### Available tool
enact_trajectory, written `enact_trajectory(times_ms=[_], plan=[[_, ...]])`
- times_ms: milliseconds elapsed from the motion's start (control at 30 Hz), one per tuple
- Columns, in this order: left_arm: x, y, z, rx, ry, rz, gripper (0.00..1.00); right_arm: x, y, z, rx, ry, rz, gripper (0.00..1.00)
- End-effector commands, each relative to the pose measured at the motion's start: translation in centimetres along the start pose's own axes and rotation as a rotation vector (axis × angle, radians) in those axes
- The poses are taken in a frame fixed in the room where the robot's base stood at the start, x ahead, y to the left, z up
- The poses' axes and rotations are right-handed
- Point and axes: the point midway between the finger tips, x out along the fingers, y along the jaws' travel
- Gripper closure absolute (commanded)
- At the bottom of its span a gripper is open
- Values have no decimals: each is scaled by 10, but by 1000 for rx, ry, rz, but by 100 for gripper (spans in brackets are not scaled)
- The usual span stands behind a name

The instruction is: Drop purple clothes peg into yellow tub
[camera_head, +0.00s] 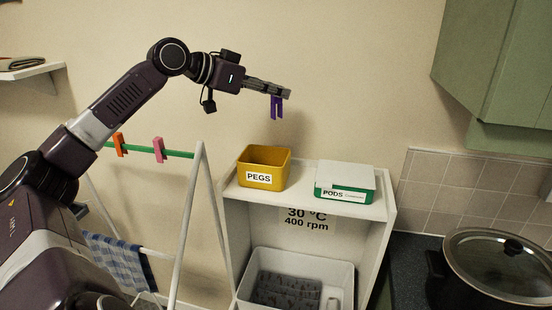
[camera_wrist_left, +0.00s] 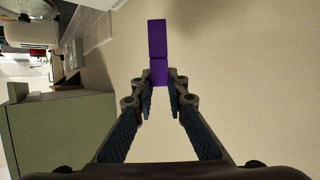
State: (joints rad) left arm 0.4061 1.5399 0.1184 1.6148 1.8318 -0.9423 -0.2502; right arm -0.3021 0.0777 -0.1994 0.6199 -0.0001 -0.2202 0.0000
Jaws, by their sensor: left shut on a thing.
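The purple clothes peg (camera_head: 277,108) hangs from the fingertips of my left gripper (camera_head: 284,91) in the head view. The left gripper is shut on it and holds it well above the yellow tub (camera_head: 241,177). The peg (camera_wrist_left: 157,42) also shows between the fingertips of the left gripper (camera_wrist_left: 160,82) in the left wrist view. The yellow tub, labelled PEGS, stands on the left part of the white shelf unit's top. Its opening faces up; its floor is hidden. My right gripper is in neither view.
A white and green PODS box (camera_head: 345,182) stands right of the tub on the white shelf unit (camera_head: 300,205). A drying rack (camera_head: 200,190) with an orange peg (camera_head: 120,145) and a pink peg (camera_head: 159,150) stands left. A lidded pot (camera_head: 490,268) is at the right.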

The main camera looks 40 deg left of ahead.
Motion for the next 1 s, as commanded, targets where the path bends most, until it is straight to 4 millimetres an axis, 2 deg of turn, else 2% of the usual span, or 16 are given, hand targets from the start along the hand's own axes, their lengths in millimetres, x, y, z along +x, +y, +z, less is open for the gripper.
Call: enact_trajectory(times_ms=[33,267,400,667,900,1000], plan=[[8,1,18,-2,-1,4,96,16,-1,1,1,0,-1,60],[26,1,62,-5,-1,4,96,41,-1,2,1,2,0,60],[34,0,82,-4,-1,2,96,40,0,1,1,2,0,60],[42,1,101,-1,0,2,96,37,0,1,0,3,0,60],[53,1,129,-2,-1,2,96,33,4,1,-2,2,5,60],[54,0,131,1,1,0,96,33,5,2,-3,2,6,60]])
